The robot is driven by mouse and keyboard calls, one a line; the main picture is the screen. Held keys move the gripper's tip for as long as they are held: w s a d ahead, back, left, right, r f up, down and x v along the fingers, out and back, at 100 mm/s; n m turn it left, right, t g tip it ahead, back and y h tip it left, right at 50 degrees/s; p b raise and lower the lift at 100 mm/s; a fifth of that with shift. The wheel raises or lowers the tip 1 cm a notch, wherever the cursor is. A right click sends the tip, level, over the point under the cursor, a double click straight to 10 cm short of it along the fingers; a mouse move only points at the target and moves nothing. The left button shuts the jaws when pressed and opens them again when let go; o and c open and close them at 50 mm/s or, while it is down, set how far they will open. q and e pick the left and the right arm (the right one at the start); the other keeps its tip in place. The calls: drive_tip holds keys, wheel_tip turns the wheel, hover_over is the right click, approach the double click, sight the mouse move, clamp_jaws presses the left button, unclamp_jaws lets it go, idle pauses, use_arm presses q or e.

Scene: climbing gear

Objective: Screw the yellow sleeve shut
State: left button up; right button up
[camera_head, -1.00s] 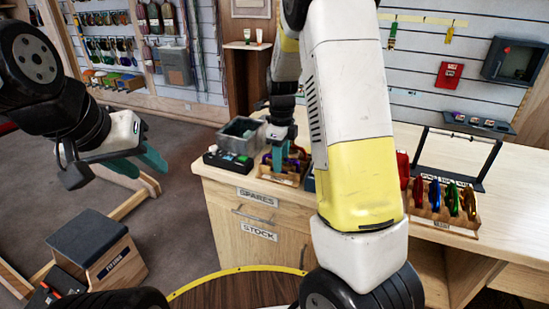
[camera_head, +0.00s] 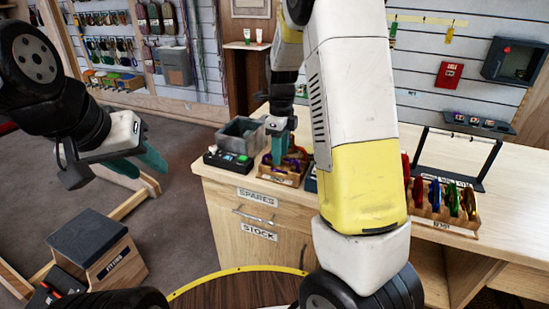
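I cannot make out a yellow sleeve in this view. A small wooden rack (camera_head: 286,180) with purple and dark pieces stands on the counter, left of my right arm. My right gripper (camera_head: 279,150) points down at this rack; its teal fingers overlap in the picture, and I cannot tell whether they hold anything. A second wooden rack (camera_head: 440,221) on the right holds several coloured carabiners, red, blue, green and yellowish (camera_head: 469,203). My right arm covers part of the counter between the racks. My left gripper (camera_head: 141,163) is open and empty, above the floor at the left.
A grey bin (camera_head: 241,135) and a black box with coloured buttons (camera_head: 228,161) stand left of the rack. A dark metal frame (camera_head: 457,155) stands at the back right. The counter's (camera_head: 515,190) right end is clear.

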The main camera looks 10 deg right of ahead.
drive_tip(key=shift+s+a, duration=0.4)
drive_tip(key=shift+s, duration=0.25)
drive_tip(key=shift+f, duration=1.45)
drive_tip(key=shift+w+d, duration=0.35)
drive_tip(key=shift+w, duration=0.2)
drive_tip(key=shift+w+d, duration=0.1)
drive_tip(key=shift+r, duration=0.15)
drive_tip(key=shift+r, duration=1.3)
